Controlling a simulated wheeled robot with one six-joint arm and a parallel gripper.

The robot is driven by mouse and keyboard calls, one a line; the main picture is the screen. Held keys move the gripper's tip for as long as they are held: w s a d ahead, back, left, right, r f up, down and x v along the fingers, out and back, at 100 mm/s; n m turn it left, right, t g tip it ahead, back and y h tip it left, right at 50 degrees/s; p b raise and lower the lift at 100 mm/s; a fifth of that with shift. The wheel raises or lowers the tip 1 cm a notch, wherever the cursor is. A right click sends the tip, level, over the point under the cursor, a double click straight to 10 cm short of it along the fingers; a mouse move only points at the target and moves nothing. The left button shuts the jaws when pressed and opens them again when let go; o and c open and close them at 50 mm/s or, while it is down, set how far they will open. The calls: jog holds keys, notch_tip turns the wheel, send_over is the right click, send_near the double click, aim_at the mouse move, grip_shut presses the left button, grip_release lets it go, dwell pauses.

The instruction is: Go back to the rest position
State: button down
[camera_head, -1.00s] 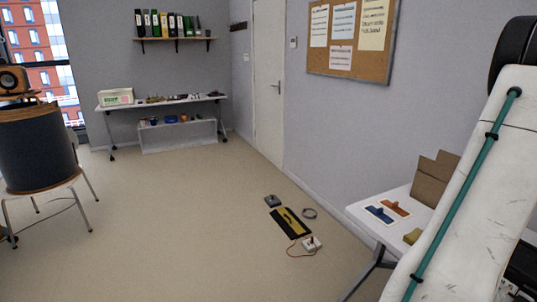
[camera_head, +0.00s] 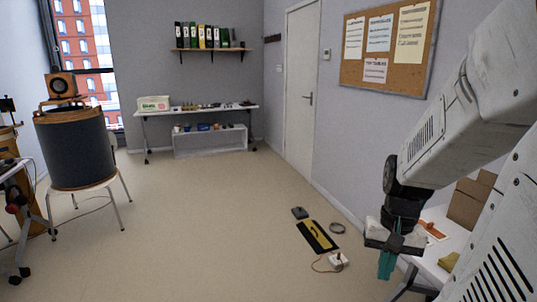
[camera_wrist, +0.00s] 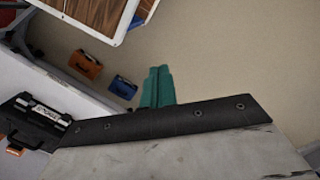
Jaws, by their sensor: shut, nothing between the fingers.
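My gripper (camera_head: 388,264) hangs at the right of the head view at the end of my pale arm, with its teal fingers pointing down. The fingers are together and hold nothing. They also show close together in the wrist view (camera_wrist: 157,87), above a plain beige surface. In the head view the gripper is in front of the white side table (camera_head: 445,254) and hides part of it; I cannot tell the gap between them.
A cardboard box (camera_head: 470,200) stands on the side table. On the floor lie a black and yellow mat (camera_head: 317,237) and a small white device (camera_head: 338,261) with a cord. A stool (camera_head: 84,188) bears a dark drum at the left. The middle floor is clear.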

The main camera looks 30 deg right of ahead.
jog(key=a+r+n+t, duration=0.1)
jog(key=a+r+n, duration=0.3)
jog(key=a, duration=0.5)
jog(key=a+r+n+t+h, duration=0.1)
jog(key=a+r+n, duration=0.4)
jog(key=a, duration=0.4)
jog(key=shift+s+r, duration=0.35)
jog(key=shift+r, duration=0.5)
jog(key=shift+d, duration=0.15)
